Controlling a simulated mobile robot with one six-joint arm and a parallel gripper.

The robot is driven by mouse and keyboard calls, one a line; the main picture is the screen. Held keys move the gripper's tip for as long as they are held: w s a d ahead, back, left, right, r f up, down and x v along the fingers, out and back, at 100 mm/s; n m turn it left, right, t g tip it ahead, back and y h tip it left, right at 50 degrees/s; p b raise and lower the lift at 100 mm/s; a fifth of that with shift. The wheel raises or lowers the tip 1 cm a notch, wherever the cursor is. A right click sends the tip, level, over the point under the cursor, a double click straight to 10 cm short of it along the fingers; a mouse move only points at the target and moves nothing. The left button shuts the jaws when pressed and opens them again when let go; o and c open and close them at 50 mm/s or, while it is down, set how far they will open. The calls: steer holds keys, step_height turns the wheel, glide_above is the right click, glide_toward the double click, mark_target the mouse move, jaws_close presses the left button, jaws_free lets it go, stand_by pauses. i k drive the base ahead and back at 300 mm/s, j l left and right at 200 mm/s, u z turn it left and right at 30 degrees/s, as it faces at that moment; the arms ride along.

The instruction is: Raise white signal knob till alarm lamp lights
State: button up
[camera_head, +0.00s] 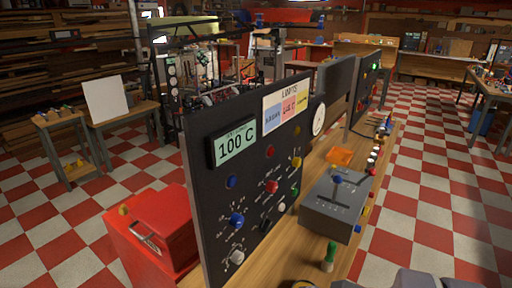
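A dark upright panel (210,190) stands on a wooden bench. A white knob with scale marks around it (237,257) is at the panel's lower left. A smaller white round part (281,207) sits further right. A blue knob (236,220) and a red knob (271,186) are above them. Unlit-looking round lamps, blue (231,182), red (270,152) and yellow (297,130), line the panel higher up; which is the alarm lamp I cannot tell. My gripper is not recognisable in view.
A grey box with a blue-topped lever (338,203) stands on the bench (325,165) right of the panel. A green-handled object (329,256) is in front of it. A red box (158,230) stands left of the panel. Checkered floor (440,180) is open at right.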

mark_target(238, 257)
steer(key=i+l+u, duration=0.1)
steer(key=u, duration=0.3)
steer(key=l+u, duration=0.15)
steer(key=u, duration=0.2)
